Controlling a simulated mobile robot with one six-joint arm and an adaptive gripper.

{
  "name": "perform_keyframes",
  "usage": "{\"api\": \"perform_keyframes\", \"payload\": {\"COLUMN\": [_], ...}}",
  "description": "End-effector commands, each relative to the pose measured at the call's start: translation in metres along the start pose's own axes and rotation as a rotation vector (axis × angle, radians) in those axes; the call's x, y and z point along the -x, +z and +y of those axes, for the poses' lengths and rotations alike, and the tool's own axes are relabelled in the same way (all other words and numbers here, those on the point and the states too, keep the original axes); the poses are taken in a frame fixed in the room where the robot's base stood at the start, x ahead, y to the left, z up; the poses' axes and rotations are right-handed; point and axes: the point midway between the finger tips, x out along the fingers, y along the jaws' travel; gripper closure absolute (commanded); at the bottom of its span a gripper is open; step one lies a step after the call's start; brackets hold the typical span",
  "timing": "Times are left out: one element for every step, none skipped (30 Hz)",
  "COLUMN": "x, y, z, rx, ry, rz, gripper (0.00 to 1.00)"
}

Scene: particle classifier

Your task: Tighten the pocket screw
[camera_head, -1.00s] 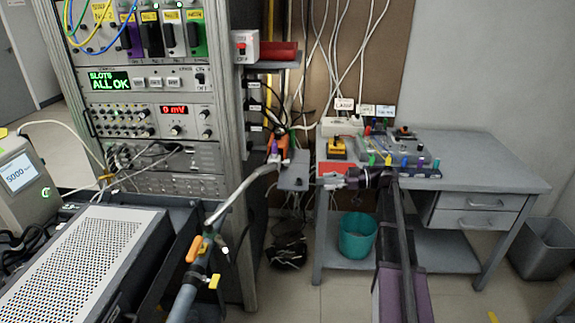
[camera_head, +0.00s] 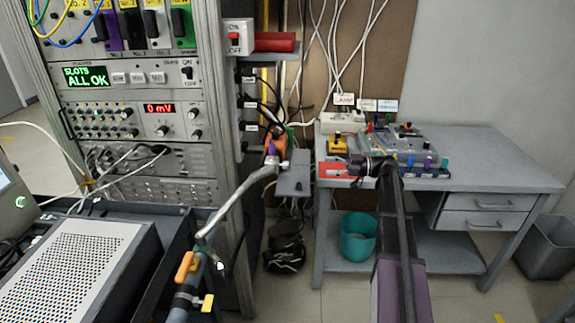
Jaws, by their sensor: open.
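I cannot make out the pocket screw in this view. My gripper (camera_head: 354,168) is at the end of my dark and purple arm, in front of the workbench's left part. It is small here and seen mostly from behind, with its fingers toward the left. Its jaws are open and I see nothing held in them. A red flat item (camera_head: 331,169) lies on the bench just left of the fingers; I cannot tell whether they touch. The instrument rack (camera_head: 229,150) stands at left, its display reading "SLOTS ALL OK".
A metal pipe (camera_head: 239,192) with orange and yellow handles rises in front of the rack. The grey workbench (camera_head: 500,172) carries a board with coloured parts (camera_head: 400,142) and a yellow box (camera_head: 337,143). A teal bin (camera_head: 357,237) stands under it. Floor between rack and bench is partly clear.

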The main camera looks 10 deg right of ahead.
Motion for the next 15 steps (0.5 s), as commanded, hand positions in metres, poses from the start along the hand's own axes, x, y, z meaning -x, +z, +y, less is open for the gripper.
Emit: {"api": "perform_keyframes", "payload": {"x": [0.000, 0.000, 0.000, -0.001, -0.001, -0.002, -0.003, -0.004, -0.006, -0.008, -0.010, -0.013, -0.016, -0.019, -0.024], "y": [0.000, 0.000, 0.000, 0.000, 0.000, 0.000, 0.000, 0.000, 0.000, 0.000, 0.000, 0.000, 0.000, 0.000, 0.000], "z": [0.000, 0.000, 0.000, 0.000, 0.000, 0.000, 0.000, 0.000, 0.000, 0.000, 0.000, 0.000, 0.000, 0.000, -0.001], "rx": [0.000, 0.000, 0.000, 0.000, -0.001, -0.001, -0.001, -0.001, -0.001, -0.001, -0.001, -0.001, -0.001, -0.001, -0.001], "ry": [0.000, 0.000, 0.000, 0.000, 0.000, 0.000, 0.000, 0.000, 0.000, 0.000, 0.000, 0.000, 0.000, -0.001, -0.002], "rz": [0.000, 0.000, 0.000, 0.000, 0.000, 0.000, 0.000, 0.000, 0.000, 0.000, 0.000, 0.000, 0.000, 0.000, 0.000], "gripper": [0.31, 0.31, 0.31, 0.31, 0.31, 0.31, 0.31, 0.31, 0.31, 0.31, 0.31, 0.31, 0.31, 0.31, 0.31]}}
